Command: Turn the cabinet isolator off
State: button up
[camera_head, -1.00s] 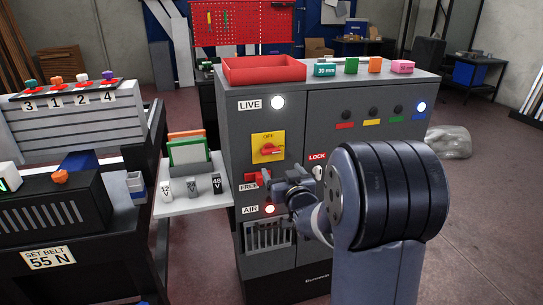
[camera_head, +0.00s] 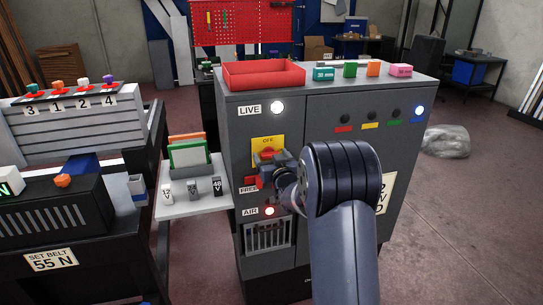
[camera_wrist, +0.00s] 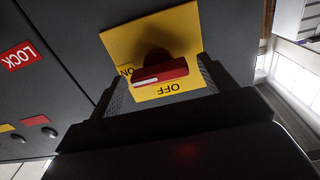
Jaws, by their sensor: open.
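The cabinet isolator is a red rotary handle (camera_head: 265,155) on a yellow plate (camera_head: 267,142) on the grey cabinet's front. In the wrist view the red handle (camera_wrist: 160,72) lies crosswise, its white-marked end toward the ON label and away from OFF. My gripper (camera_head: 276,163) is right in front of the isolator and covers the plate's lower part. In the wrist view my open gripper (camera_wrist: 163,82) has one finger on each side of the handle. I cannot tell whether either finger touches it. The white lamp (camera_head: 278,107) beside the LIVE label is lit.
A red tray (camera_head: 262,87) and several coloured blocks stand on the cabinet top. A FREE label and the lit AIR lamp (camera_head: 269,211) are below the isolator. A white side shelf (camera_head: 190,203) juts out at the left. The red LOCK label (camera_wrist: 20,56) shows in the wrist view.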

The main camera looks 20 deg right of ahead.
jog(key=c, duration=1)
